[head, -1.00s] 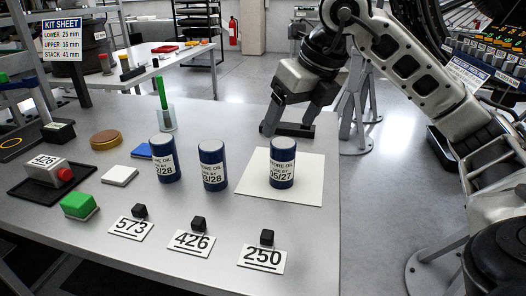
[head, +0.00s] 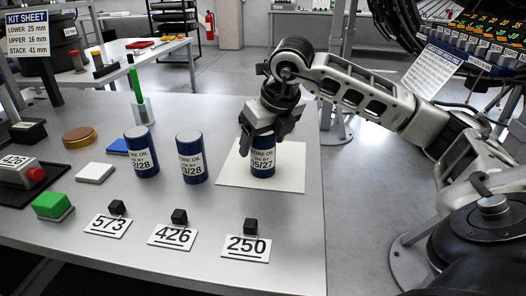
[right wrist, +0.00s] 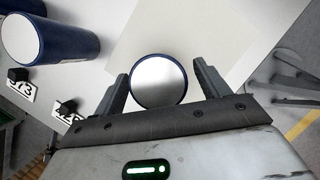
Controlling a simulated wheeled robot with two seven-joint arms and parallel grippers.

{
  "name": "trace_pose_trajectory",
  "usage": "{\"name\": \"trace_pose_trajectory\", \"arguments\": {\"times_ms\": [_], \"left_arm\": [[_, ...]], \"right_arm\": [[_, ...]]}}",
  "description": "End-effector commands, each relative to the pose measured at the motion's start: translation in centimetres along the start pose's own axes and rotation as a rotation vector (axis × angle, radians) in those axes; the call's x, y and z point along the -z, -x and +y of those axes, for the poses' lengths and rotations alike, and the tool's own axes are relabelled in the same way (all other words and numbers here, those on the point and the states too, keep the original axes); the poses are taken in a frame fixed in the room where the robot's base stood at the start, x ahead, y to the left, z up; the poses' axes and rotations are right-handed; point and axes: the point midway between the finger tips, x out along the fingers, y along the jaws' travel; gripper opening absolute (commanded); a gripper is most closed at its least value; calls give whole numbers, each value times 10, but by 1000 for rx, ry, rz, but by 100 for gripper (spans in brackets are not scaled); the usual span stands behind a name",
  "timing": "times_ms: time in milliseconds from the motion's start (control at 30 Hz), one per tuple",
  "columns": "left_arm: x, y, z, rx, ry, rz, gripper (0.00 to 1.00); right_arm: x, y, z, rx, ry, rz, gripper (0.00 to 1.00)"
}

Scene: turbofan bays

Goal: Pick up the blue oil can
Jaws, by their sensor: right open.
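Three blue oil cans with white labels stand upright on the grey table: a left can (head: 141,152), a middle can (head: 191,157), and a right can (head: 262,158) on a white square mat (head: 290,173). My right gripper (head: 264,133) is over the right can from above and behind, hiding its top in the head view. In the right wrist view, the can's round silver top (right wrist: 158,80) sits between the two open fingers (right wrist: 158,85). The fingers do not appear closed on it. My left gripper is not in view.
A green block (head: 52,205), white tile (head: 95,173) and brown disc (head: 79,134) lie left. The table's right edge is close to the mat.

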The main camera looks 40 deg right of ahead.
Motion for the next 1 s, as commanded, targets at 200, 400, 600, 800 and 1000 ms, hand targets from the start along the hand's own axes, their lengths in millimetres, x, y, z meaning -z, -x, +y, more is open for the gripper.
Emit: {"name": "trace_pose_trajectory", "arguments": {"times_ms": [200,400,600,800,1000], "left_arm": [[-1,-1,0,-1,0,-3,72],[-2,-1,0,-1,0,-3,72],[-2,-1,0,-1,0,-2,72],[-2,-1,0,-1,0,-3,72],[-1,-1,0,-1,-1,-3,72]], "right_arm": [[0,-25,0,0,-1,1,75],[0,-27,0,0,0,0,75],[0,-26,0,0,0,0,33],[-1,-26,0,0,-1,-2,20],[-3,-23,0,-1,-1,-4,20]]}}
